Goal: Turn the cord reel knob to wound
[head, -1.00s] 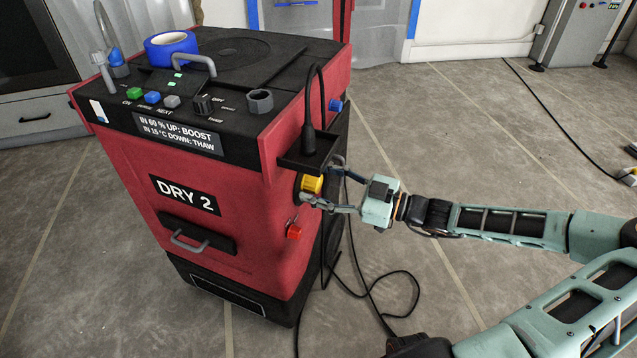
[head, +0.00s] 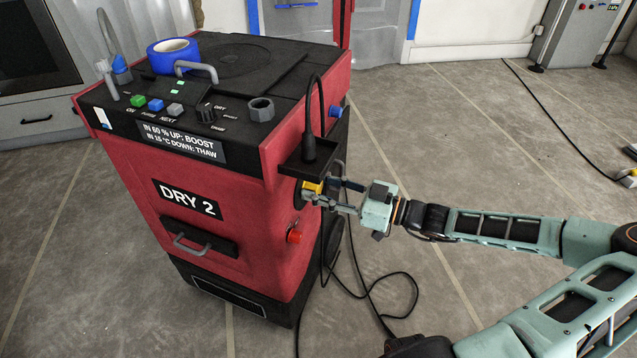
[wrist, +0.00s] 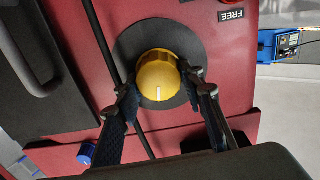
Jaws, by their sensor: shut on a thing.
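The yellow cord reel knob (head: 311,187) is on the right side of the red dryer marked DRY 2 (head: 240,240), below a small black tray. The wrist view shows the knob (wrist: 157,72) face-on against a round black plate (wrist: 128,48). Its white pointer line points down in that picture. A FREE label (wrist: 231,14) is at the plate's upper right; no label for wound is visible. My gripper (head: 319,193) is shut on the knob; in the wrist view its fingers (wrist: 158,83) hold it from left and right.
A black plug (head: 308,140) stands in the tray (head: 300,166) above the knob. Its black cord (wrist: 115,70) passes the knob and lies loose on the floor. A red button (head: 294,237) is below and a blue knob (head: 335,107) above.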

